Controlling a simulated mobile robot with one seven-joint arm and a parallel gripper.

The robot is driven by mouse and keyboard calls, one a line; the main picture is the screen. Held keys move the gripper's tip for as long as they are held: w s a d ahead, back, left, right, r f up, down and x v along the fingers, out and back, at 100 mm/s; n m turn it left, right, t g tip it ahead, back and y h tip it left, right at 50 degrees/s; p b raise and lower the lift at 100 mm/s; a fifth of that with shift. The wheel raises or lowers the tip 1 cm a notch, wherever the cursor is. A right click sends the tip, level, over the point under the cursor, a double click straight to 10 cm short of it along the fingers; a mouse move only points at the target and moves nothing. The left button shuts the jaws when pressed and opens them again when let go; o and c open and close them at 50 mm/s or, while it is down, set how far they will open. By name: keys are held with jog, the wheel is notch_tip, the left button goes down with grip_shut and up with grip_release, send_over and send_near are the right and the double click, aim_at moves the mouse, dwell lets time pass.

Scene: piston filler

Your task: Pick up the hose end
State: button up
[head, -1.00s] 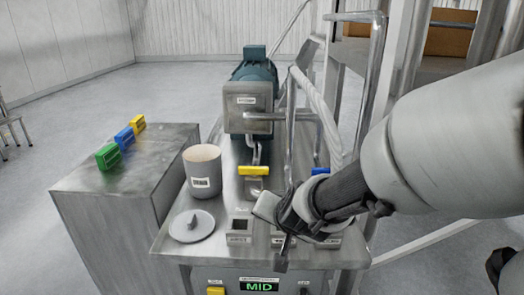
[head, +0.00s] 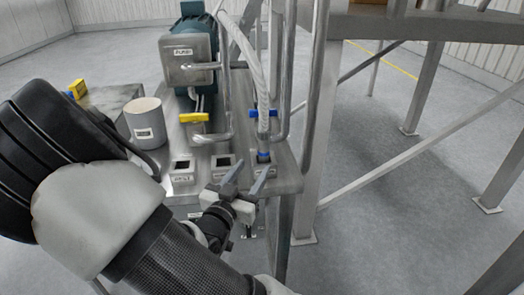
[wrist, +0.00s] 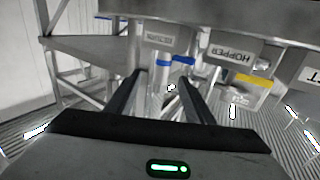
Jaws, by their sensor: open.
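The pale hose (head: 260,75) hangs down at the right side of the steel table. Its lower end (head: 263,143) passes a blue handle and has a blue band (head: 264,155) at a socket on the table's right corner. My gripper (head: 247,172) is open and empty, just in front of and slightly below that socket, apart from the hose end. In the wrist view my two fingers (wrist: 160,78) are spread, with a pale upright tube and a blue part (wrist: 182,61) beyond and between them. I cannot tell how deep the hose end sits.
Two labelled square sockets (head: 182,172) lie left of the hose. A yellow handle (head: 193,117), a grey cup (head: 145,123) and the pump (head: 190,62) stand behind. A steel frame post (head: 312,150) rises close on the right.

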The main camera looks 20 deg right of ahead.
aim_at(264, 152)
jog(key=p+x, duration=0.1)
jog(key=x, duration=1)
jog(key=p+x, duration=0.1)
jog(key=x, duration=0.3)
jog(key=shift+w+a+r, duration=0.15)
jog(key=shift+w+r, duration=0.15)
grip_shut()
